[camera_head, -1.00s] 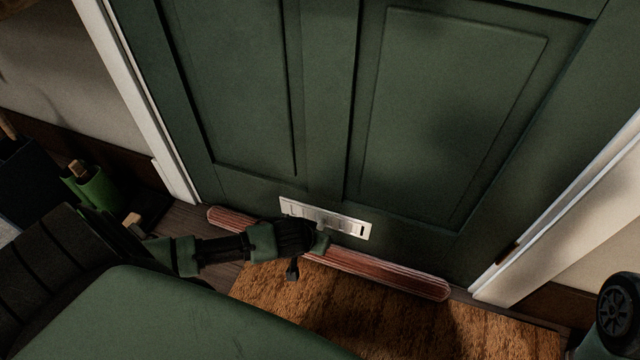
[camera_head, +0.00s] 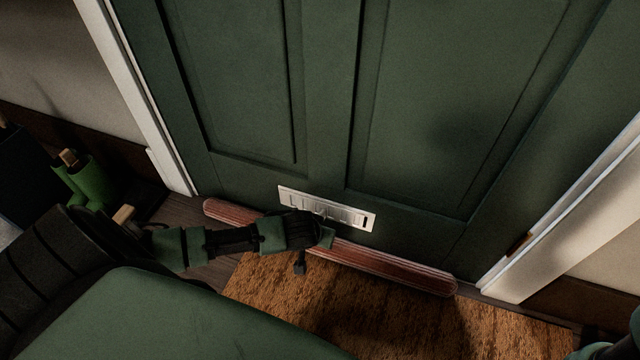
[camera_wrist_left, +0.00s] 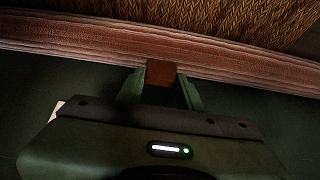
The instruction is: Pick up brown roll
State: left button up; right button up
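The brown roll (camera_head: 400,272) is a long, ribbed, reddish-brown draught roll lying along the foot of the green door. In the left wrist view the roll (camera_wrist_left: 235,66) runs across the upper part of the picture, with a small orange-brown tab (camera_wrist_left: 160,73) at its near edge. My left gripper (camera_head: 322,240) is over the middle of the roll and hides part of it. In the left wrist view its two green fingers (camera_wrist_left: 162,92) are apart, one on each side of the tab. Whether they touch it I cannot tell. My right gripper is out of view.
A green door (camera_head: 430,110) with a silver letter plate (camera_head: 350,215) stands right behind the roll. A coarse brown doormat (camera_head: 400,325) lies in front. Green boots (camera_head: 85,180) stand at the left. White door frame posts stand on both sides.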

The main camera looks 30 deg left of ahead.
pick_arm(q)
grip_shut()
dwell(1.1)
